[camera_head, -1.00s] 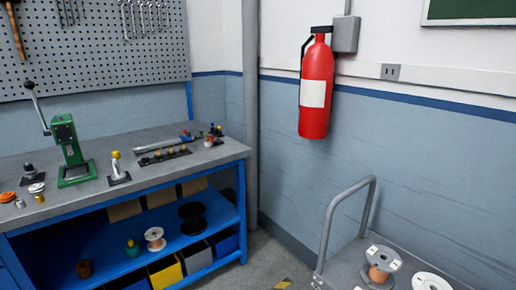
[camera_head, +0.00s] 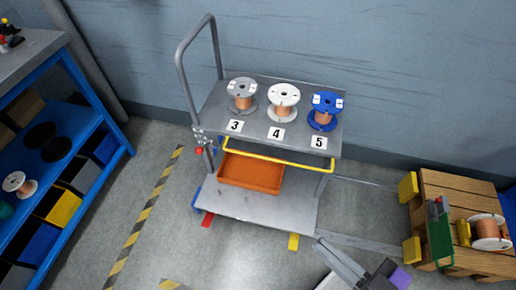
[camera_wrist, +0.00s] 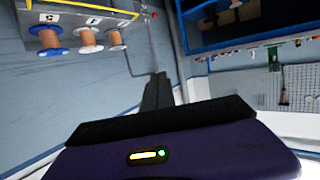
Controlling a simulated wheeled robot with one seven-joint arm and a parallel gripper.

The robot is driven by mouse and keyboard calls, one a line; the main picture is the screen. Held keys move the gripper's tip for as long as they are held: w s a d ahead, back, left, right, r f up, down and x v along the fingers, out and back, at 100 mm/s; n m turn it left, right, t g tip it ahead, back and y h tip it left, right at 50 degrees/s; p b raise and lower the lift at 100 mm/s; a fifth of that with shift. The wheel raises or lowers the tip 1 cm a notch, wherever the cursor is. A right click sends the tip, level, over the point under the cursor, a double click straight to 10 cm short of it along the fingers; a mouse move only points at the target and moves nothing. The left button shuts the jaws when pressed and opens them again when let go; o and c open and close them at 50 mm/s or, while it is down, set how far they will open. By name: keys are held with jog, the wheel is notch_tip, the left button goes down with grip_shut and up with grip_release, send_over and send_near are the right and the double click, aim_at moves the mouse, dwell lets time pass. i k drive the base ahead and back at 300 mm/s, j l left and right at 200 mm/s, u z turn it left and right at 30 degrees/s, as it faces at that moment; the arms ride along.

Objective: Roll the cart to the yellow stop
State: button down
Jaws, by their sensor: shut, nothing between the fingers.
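The grey cart (camera_head: 255,207) stands against the blue wall in the head view, with a tall tubular handle at its left. Its top carries spools over labels 3, 4 and 5. Two yellow stop blocks (camera_head: 408,187) (camera_head: 412,250) sit at the left edge of a wooden pallet, right of the cart. Rails run along the floor between cart and blocks, leaving a clear gap. My gripper (camera_head: 321,243) is shut and empty, in front of the cart's lower right corner in the picture. In the wrist view, my gripper (camera_wrist: 158,78) points past the cart (camera_wrist: 90,12).
A yellow bar (camera_head: 275,157) and an orange bin (camera_head: 252,173) are under the cart's top. The pallet (camera_head: 450,190) holds a spool and green device. A blue workbench (camera_head: 85,125) stands left.

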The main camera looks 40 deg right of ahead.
aim_at(295, 211)
jog(key=i+j+z, duration=0.15)
jog(key=j, duration=0.15)
jog(key=i+j+z, duration=0.15)
jog(key=j, duration=0.2)
jog(key=i+j+z, duration=0.15)
jog(key=j, duration=0.2)
jog(key=j+z, duration=0.15)
jog(key=j, duration=0.2)
jog(key=i, duration=0.05)
